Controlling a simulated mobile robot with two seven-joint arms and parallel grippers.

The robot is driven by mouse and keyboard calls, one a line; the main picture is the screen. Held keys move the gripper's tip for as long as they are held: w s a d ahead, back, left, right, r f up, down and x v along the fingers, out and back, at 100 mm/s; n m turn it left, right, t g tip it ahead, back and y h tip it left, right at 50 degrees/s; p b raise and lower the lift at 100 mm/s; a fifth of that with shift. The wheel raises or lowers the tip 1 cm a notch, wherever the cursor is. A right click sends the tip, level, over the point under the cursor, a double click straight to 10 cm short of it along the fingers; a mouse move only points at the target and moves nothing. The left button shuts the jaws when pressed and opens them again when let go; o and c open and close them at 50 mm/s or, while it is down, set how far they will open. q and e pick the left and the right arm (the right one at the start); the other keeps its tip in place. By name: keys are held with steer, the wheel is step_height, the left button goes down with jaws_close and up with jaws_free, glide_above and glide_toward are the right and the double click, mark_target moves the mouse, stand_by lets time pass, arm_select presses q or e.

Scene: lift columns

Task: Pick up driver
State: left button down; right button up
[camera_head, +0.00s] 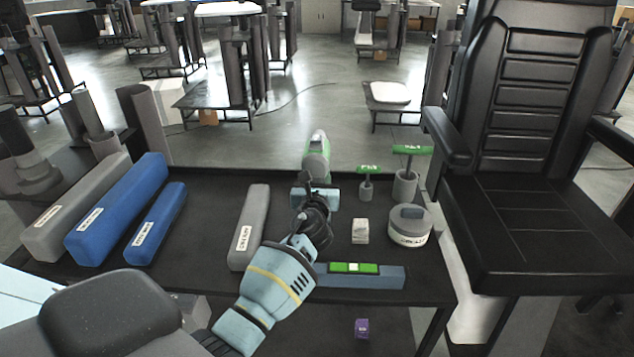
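The driver appears to be the green and grey tool (317,158) standing near the far edge of the dark table. My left gripper (316,196), with light blue finger parts, is directly in front of its lower part. The fingers stand apart, one to each side of the tool's line. The gripper hides the tool's lower end, so I cannot tell whether the fingers touch it. My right gripper is not in view.
Blue and grey boxes (122,208) lie on the left of the table (215,185). Two green-handled tools (411,150) stand in grey holders at right, near a round grey container (409,228). A level (360,273) lies at the front. A black chair (540,200) borders the right.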

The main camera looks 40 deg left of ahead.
mark_target(317, 147)
arm_select(q)
step_height(317, 147, up, 9)
steer(key=p, duration=0.2)
steer(key=shift+f+p, duration=0.1)
steer(key=shift+p, duration=0.3)
steer(key=shift+r, duration=0.85)
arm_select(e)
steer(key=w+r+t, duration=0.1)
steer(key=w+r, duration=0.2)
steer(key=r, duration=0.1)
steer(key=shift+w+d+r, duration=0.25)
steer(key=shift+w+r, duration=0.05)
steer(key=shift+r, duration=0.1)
arm_select(q)
steer(key=shift+f, duration=0.1)
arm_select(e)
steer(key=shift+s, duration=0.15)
